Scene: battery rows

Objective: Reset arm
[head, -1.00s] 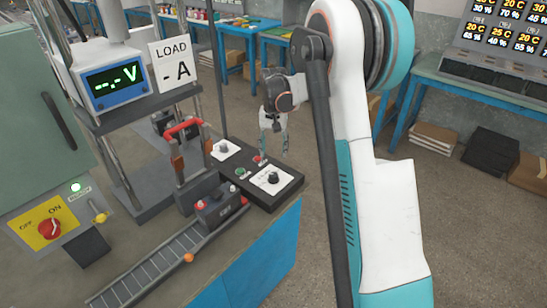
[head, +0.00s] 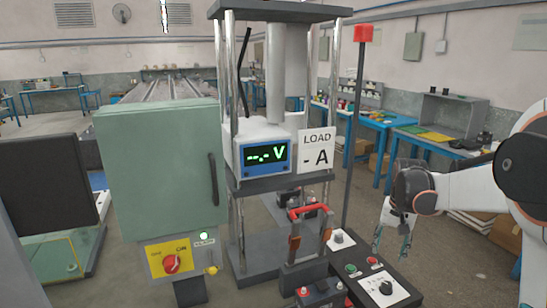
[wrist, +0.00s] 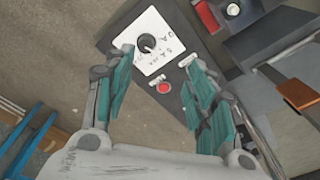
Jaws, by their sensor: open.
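My gripper (head: 391,246) hangs fingers down at the right of the head view, above the black control panel (head: 405,297). It is open with nothing between its fingers. In the wrist view my gripper (wrist: 158,62) shows two teal-padded fingers spread apart, with the panel's white dial plate (wrist: 165,35) and red button (wrist: 163,88) beyond them. My arm enters from the right edge of the head view, bent and reaching left, and its base is out of view.
Left of the panel stand a red-handled clamp (head: 307,211) and a dark battery-like block (head: 322,292) with red caps. A test frame with a voltage display (head: 265,155) and a green cabinet (head: 160,175) stand further left. Blue tables (head: 440,148) line the back.

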